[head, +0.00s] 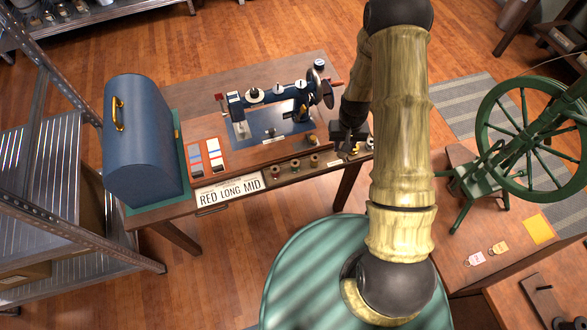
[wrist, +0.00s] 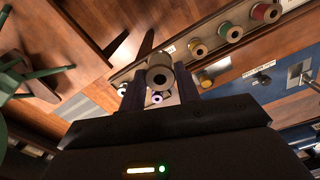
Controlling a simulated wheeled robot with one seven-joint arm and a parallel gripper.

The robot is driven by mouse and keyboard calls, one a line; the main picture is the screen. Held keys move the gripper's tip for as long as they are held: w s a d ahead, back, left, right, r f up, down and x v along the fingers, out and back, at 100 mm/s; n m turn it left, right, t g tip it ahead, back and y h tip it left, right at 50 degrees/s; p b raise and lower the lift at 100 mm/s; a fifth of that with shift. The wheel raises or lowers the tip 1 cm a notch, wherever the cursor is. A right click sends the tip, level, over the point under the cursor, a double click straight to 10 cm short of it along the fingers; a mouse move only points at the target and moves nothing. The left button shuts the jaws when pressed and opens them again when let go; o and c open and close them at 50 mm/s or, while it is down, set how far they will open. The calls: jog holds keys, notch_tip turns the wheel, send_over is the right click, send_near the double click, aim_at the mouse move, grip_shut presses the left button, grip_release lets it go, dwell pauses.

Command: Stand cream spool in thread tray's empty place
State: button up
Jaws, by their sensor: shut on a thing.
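The thread tray (head: 285,178) is a long, narrow wooden tray along the front edge of the sewing table, with a row of spools in it. It also shows in the wrist view (wrist: 122,76), with green, red and brown-toned spools towards its upper right. My gripper (wrist: 161,86) is shut on the cream spool (wrist: 168,63), which sits end-on to the wrist camera between the two dark fingers. In the head view my gripper (head: 350,143) is over the tray's right end. The fingers and spool hide the tray below, so I cannot tell whether the spool touches it.
A blue sewing machine (head: 270,110) stands just behind the tray. A blue domed case (head: 142,140) stands on the table's left, and a green spinning wheel (head: 525,135) is at the right.

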jog(key=shift+a, duration=0.35)
jog(key=w+f+m+b, duration=0.3)
jog(key=w+m+b, duration=0.3)
jog(key=b, duration=1.3)
jog(key=m, duration=0.4)
jog(key=shift+w+f+m+b, duration=0.25)
jog(key=shift+m+b, duration=0.05)
jog(key=shift+m, duration=0.1)
jog(key=shift+a, duration=0.1)
jog(key=shift+f, duration=3.15)
